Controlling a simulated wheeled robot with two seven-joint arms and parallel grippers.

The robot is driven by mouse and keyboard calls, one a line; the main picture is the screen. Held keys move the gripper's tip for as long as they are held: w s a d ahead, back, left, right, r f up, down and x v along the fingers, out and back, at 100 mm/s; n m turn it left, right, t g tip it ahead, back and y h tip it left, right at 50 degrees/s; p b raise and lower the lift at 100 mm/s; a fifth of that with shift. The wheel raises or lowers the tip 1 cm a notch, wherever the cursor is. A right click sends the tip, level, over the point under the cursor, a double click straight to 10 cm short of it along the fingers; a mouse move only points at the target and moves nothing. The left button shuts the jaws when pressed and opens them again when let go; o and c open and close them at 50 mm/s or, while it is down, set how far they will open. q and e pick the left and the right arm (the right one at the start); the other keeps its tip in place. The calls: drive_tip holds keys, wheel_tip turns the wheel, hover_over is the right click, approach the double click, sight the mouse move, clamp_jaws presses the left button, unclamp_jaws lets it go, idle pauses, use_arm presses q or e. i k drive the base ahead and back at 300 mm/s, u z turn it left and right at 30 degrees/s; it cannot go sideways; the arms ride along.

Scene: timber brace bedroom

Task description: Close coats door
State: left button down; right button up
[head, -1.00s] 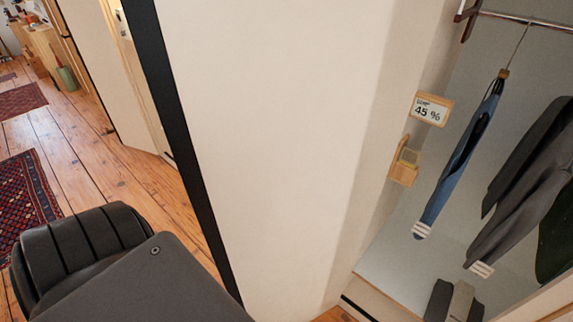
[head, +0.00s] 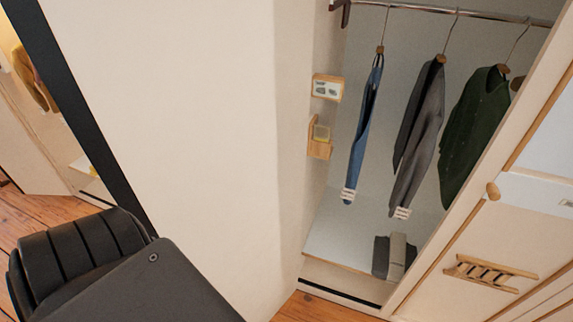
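The coats compartment (head: 330,240) stands open at the right of centre, with a blue garment (head: 363,135), a grey garment (head: 418,130) and a dark green garment (head: 474,130) hanging from its rail (head: 480,14). A large cream upright panel (head: 180,130) with a black strip along its left edge fills the middle of the view. I cannot tell whether it is the opened coats door or a fixed side. Neither of my grippers shows; only a dark part of my own body is at lower left.
A cream front with a round wooden knob (head: 493,190) and a small wooden ladder-like piece (head: 487,272) is at right. A small sign (head: 326,87) and a wooden holder (head: 319,137) are on the compartment's inner side. Wooden floor (head: 320,309) shows below and at far left.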

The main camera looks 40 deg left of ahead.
sight(192, 116)
drive_tip(key=z, duration=1.55)
drive_tip(key=k, duration=2.65)
drive_tip(key=u, duration=1.25)
drive_tip(key=i, duration=0.95)
drive_tip(key=z, duration=0.05)
